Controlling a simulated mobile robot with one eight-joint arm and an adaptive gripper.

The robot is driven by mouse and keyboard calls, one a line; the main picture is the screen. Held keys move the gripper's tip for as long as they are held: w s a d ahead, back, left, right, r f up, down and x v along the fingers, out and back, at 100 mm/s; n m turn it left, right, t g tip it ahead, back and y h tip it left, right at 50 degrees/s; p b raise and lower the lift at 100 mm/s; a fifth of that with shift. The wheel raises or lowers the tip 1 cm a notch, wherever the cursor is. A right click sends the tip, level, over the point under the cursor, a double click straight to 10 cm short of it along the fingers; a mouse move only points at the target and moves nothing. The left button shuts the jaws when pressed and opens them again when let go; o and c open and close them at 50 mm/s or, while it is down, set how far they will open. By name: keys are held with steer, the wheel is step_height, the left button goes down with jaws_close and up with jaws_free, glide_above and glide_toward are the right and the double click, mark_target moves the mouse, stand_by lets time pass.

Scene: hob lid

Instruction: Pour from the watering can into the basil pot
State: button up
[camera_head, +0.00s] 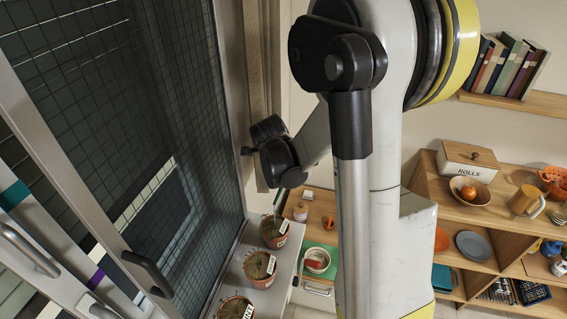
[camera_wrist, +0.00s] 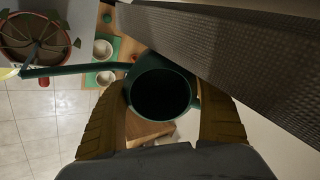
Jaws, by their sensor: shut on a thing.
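In the wrist view my gripper (camera_wrist: 163,98) is shut on the dark green watering can (camera_wrist: 125,68), one finger on each side of its round body. The can's opening faces the camera and looks dark inside. Its long spout (camera_wrist: 70,70) points left, its tip at the lower edge of a terracotta pot (camera_wrist: 36,57) with soil and thin stems. I cannot make out water leaving it. In the head view several pots with white labels stand along the sill: a far one (camera_head: 267,241), a middle one (camera_head: 260,280) and a near one. I cannot read which is basil. My arm hides the can there.
A gridded window (camera_head: 150,120) stands close on the left, with the pale sill (camera_head: 285,267) below it. A wooden table (camera_head: 322,205) with a green mat and bowls lies beyond. Shelves (camera_head: 490,205) with a rolls box, mug and plates fill the right.

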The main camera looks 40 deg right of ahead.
steer(key=shift+s+a+r+t+h, duration=0.15)
steer(key=shift+r+t+h, duration=0.3)
steer(key=shift+r, duration=0.3)
stand_by(0.4)
steer(key=shift+f+g+y, duration=0.25)
steer(key=shift+f+g, duration=0.1)
steer(key=shift+f, duration=0.15)
steer(key=f+g+y+b, duration=0.1)
steer(key=f, duration=0.1)
steer(key=f+g+y+b, duration=0.1)
steer(key=f, duration=0.1)
steer(key=d+f+g+y+b, duration=0.1)
steer(key=f+y+b, duration=0.1)
steer(key=f, duration=0.1)
steer(key=shift+w, duration=0.4)
steer(key=shift+g+y, duration=0.7)
steer(key=shift+g, duration=0.1)
steer(key=r+p, duration=0.2)
steer(key=r, duration=0.1)
steer(key=a+r+p, duration=0.1)
steer(key=r, duration=0.1)
steer(key=shift+s+r, duration=0.15)
steer(key=shift+s, duration=0.25)
steer(key=shift+w+d, duration=0.1)
steer(key=shift+w, duration=0.05)
